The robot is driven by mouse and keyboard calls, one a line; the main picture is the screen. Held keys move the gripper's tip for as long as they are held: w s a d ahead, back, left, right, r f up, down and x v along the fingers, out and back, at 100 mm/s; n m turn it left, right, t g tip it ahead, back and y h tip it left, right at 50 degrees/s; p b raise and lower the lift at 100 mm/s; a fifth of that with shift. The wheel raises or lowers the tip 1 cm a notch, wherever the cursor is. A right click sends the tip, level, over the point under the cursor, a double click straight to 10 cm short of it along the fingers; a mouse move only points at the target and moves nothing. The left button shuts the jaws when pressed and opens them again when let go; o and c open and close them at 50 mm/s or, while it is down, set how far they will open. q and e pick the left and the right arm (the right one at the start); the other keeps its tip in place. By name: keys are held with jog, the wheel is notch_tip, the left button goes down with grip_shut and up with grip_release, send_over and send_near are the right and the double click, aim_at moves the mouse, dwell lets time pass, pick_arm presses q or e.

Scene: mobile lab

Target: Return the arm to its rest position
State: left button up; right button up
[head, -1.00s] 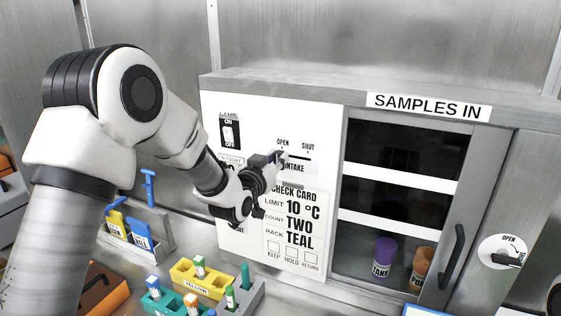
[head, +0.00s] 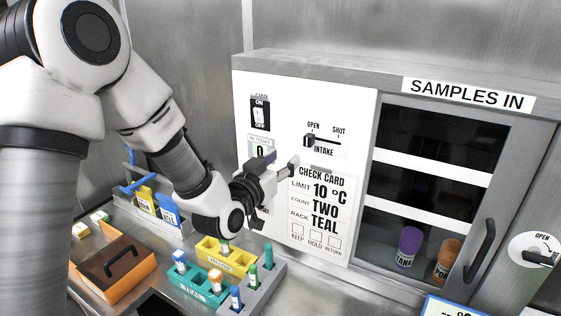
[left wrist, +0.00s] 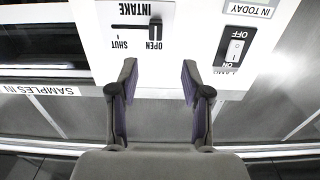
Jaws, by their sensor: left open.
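My left arm comes in from the left, and its gripper (head: 281,161) is in front of the white panel (head: 284,100), below and left of the intake slider. The gripper is open and empty, its two fingers apart in the left wrist view (left wrist: 160,82). The slider's dark knob (head: 309,141) is at the OPEN end of its slot. The knob also shows in the left wrist view (left wrist: 155,28), beyond the fingers and apart from them. My right gripper is not in view.
The check card (head: 322,205) is on the panel beside a glass-doored cabinet with purple (head: 409,247) and orange (head: 446,260) containers. Below my arm are a yellow rack (head: 238,262), a teal rack (head: 197,283) with tubes, and an orange box (head: 112,268). A lamp switch (head: 260,113) is upper left.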

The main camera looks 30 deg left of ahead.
pick_arm(q)
jog(key=shift+s, duration=0.1)
jog(key=shift+f, duration=0.1)
dwell(0.3)
jog(key=s+d+f+g+b, duration=0.1)
jog(key=s+f+g, duration=0.2)
jog(key=f, duration=0.8)
jog(key=s+d+f+g+b, duration=0.1)
jog(key=s+f+g, duration=0.25)
jog(key=f, duration=0.75)
jog(key=s+d+f+g+b, duration=0.1)
jog(key=s+f+g, duration=0.25)
jog(key=f, duration=0.75)
jog(key=s+f+g+b, duration=0.1)
jog(key=s+f+g, duration=0.3)
jog(key=s+f, duration=0.4)
jog(key=s+f+g+b, duration=0.1)
jog(key=s+f+g, duration=0.3)
jog(key=s+f, duration=0.5)
jog(key=s, duration=0.7)
jog(key=shift+d+f+n+y, duration=0.15)
jog(key=shift+d+n+y, duration=0.15)
jog(key=shift+n, duration=0.1)
